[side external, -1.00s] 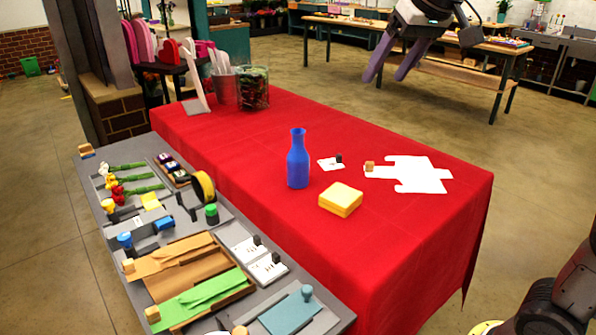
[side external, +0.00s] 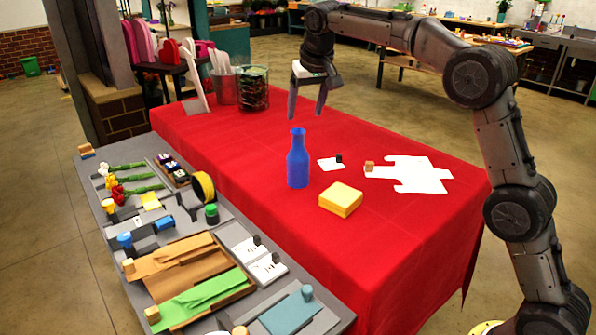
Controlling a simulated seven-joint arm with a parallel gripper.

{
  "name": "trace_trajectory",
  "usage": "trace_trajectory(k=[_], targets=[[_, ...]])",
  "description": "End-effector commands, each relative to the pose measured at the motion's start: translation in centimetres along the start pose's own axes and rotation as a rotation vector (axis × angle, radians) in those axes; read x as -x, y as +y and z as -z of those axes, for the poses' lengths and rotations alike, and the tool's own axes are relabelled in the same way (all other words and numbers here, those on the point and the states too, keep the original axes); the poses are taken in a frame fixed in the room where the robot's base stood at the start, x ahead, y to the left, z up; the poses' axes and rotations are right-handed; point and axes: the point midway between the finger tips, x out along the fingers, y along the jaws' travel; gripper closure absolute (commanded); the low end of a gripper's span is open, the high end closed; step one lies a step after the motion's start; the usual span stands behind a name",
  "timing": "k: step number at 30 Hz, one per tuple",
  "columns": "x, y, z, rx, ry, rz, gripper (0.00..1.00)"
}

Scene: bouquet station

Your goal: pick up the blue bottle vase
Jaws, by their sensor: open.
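The blue bottle vase (side external: 298,163) stands upright on the red-covered table (side external: 395,260), near its middle. It has a wide body and a narrow neck. My gripper (side external: 306,116) points down with its two fingers apart and nothing between them. In the picture its fingertips are just above the mouth of the vase. How far behind or over the vase they are is hard to tell from this one view.
A yellow block (side external: 340,199) lies right of the vase. A small white card (side external: 330,164) and a white paper cutout (side external: 412,174) lie behind it. A glass container (side external: 253,88) stands at the far left. A grey side bench (side external: 90,190) holds flowers and wrapping paper.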

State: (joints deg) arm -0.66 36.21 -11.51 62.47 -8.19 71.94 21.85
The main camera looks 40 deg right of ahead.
Motion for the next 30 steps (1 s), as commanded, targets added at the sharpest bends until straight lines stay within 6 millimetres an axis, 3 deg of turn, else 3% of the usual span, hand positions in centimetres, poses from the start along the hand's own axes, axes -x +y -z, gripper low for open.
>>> trace_trajectory(k=[4, 13, 21, 30], targets=[[-2.5, 0.1, 0.0, -0.001, -0.002, -0.001, 0.28], [-4.8, -0.1, 0.0, 0.0, -0.001, -0.001, 0.28], [-8.4, -0.5, 0.0, 0.0, 0.001, -0.001, 0.28], [-9.1, -0.5, 0.1, -0.001, 0.003, -0.001, 0.28]])
